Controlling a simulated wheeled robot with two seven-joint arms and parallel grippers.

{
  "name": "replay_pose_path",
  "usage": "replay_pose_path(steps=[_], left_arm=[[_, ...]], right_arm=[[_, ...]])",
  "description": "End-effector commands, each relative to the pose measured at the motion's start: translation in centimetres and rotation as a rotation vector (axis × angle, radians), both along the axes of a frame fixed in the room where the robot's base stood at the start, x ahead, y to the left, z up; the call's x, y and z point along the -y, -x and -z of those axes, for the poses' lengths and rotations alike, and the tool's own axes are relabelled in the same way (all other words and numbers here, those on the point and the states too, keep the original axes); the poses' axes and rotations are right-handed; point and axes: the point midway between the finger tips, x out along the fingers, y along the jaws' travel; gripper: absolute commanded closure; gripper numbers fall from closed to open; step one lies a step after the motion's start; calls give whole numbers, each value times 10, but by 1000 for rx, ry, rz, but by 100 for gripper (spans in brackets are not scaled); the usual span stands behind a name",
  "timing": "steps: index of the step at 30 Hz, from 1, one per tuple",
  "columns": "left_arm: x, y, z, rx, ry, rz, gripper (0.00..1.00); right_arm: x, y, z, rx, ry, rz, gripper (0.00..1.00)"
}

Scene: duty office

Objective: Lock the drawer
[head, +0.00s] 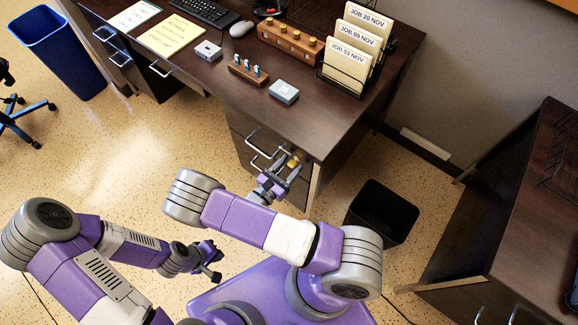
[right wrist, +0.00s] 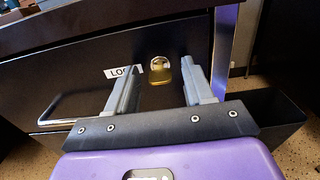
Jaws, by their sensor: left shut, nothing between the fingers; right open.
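The dark drawer front (right wrist: 75,75) fills much of the right wrist view, with a metal bar handle (right wrist: 62,108) at left and a partly hidden white label starting "LO" (right wrist: 115,71). A brass padlock (right wrist: 160,72) with a silver shackle hangs on this front; I cannot tell whether its shackle is closed. In the head view the padlock (head: 292,163) shows by the desk's right pedestal. My right gripper (right wrist: 163,80) is open, facing the front, its fingers either side of the padlock in the picture, without visible contact. My left gripper (head: 213,262) is shut and empty, away from the desk.
The desktop (head: 315,125) holds a job-file rack (head: 350,55), wooden blocks with pegs (head: 248,71), small grey boxes (head: 284,92) and papers. A black bin (head: 382,212) stands on the floor right of the pedestal. Another dark cabinet (head: 500,215) is at right.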

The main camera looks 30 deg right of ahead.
Motion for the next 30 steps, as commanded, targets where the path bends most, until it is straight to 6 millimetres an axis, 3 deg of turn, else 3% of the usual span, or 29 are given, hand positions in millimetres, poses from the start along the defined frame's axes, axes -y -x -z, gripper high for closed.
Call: replay_pose_path(steps=[3, 13, 23, 30], left_arm=[[0, 0, 0, 0, 0, 0, 100], [0, 0, 0, 0, 0, 0, 100], [0, 0, -1, 0, 0, 0, 100], [0, 0, -4, 0, 0, 0, 100]], right_arm=[[0, 0, 0, 1, 0, 1, 51], [0, 0, 0, 1, 0, 1, 100], [-1, 0, 0, 39, -17, 1, 100], [-1, 0, 0, 172, -71, 1, 100]])
